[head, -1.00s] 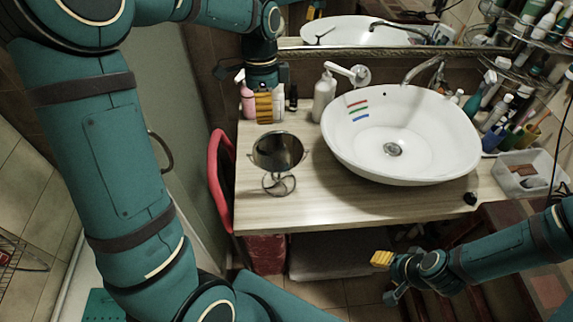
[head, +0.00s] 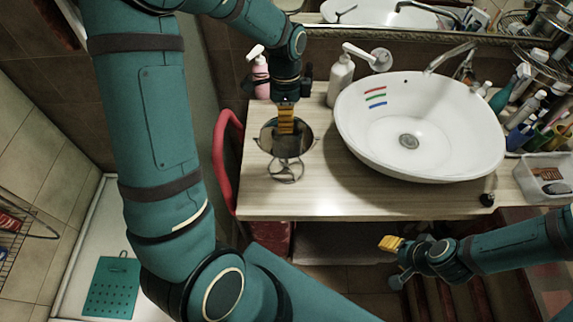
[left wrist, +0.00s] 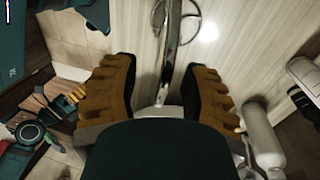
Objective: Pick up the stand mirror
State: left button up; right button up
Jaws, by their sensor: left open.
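The stand mirror (head: 286,146), a round dark glass on a curled wire base, stands upright on the left part of the wooden counter. My left gripper (head: 286,122) is over the mirror's upper part and hides some of the glass. In the left wrist view its two yellow fingers (left wrist: 161,75) are spread apart. The mirror's narrow metal part (left wrist: 171,45) runs between them, with a gap on both sides. My right gripper (head: 390,244) is low in front of the counter, away from the mirror; its finger opening is unclear.
A white basin (head: 350,135) stands right of the mirror. A pink bottle (head: 260,78) and a white pump bottle (head: 340,80) stand behind. A red curved object (head: 219,165) borders the counter's left edge. The counter (head: 330,200) in front is clear.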

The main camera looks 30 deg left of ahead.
aim_at(287, 139)
pick_arm(q)
jog(key=shift+w+x, duration=0.2)
jog(key=shift+x, duration=1.9)
jog(key=shift+o, duration=0.3)
grip_shut()
